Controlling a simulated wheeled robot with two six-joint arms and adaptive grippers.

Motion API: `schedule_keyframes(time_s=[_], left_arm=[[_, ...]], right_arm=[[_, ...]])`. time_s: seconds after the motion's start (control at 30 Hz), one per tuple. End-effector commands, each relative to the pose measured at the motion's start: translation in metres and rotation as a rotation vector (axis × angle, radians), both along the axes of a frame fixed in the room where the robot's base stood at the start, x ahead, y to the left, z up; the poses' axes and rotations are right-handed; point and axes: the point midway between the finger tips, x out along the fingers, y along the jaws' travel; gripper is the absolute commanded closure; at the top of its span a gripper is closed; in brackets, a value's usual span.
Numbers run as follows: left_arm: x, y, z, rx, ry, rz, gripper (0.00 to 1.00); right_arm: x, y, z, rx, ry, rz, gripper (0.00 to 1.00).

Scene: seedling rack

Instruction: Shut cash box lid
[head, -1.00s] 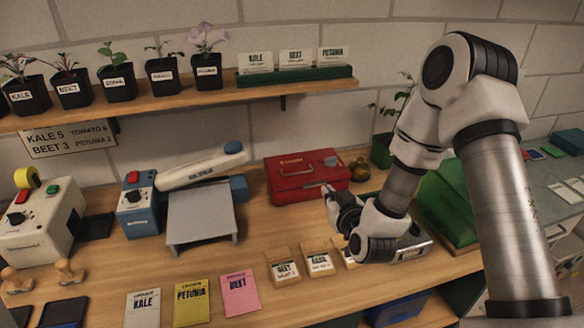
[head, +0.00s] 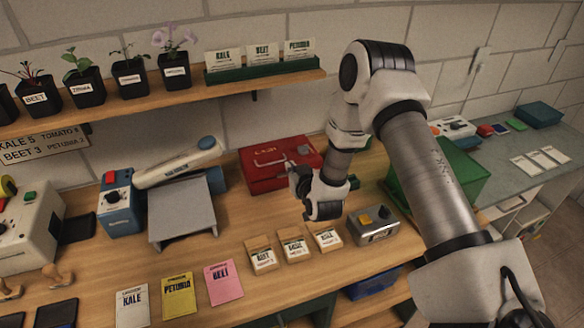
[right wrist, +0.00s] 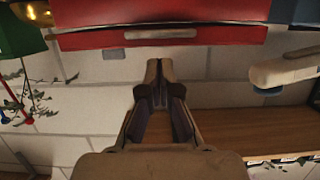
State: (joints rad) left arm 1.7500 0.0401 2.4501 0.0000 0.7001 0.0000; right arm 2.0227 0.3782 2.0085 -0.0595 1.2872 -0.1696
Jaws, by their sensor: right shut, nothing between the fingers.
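The red cash box (head: 262,181) stands against the wall at the back of the bench. Its lid (head: 262,152) lies over the box with a pale handle on it; I cannot tell if it is fully down. In the right wrist view the red box (right wrist: 220,38) spans the top of the picture, with a pale handle. My right gripper (head: 296,180) is at the box's front right, partly covering that corner. In the right wrist view its fingertips (right wrist: 159,64) are together, empty, and look apart from the box. My left gripper is not in view.
A grey stand (head: 182,212) and a blue device (head: 119,205) are left of the box. A green box (head: 455,172) stands right, partly behind my arm. A plant shelf (head: 140,105) hangs above.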

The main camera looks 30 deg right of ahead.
Motion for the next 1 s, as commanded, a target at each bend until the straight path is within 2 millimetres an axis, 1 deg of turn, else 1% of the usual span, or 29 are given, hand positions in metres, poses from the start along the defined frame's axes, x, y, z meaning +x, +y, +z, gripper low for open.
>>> schedule_keyframes(time_s=[0.03, 0.17, 0.43, 0.5, 0.67, 1.0], left_arm=[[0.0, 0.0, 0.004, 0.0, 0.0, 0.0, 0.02], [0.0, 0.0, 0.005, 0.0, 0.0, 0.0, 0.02], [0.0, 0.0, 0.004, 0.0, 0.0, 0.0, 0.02], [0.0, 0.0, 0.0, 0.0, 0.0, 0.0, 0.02], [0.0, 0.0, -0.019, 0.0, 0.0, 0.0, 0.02], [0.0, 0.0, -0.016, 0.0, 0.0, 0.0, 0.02]], right_arm=[[0.0, 0.0, -0.004, -0.002, 0.0, 0.001, 1.0], [-0.001, 0.0, -0.013, 0.0, -0.001, 0.0, 1.0], [-0.001, 0.0, -0.014, 0.0, -0.002, 0.0, 1.0], [-0.001, 0.0, -0.018, 0.0, -0.002, 0.0, 1.0], [-0.001, 0.0, -0.038, 0.0, -0.001, -0.001, 1.0], [-0.004, 0.001, -0.04, 0.003, 0.014, 0.0, 1.0]])
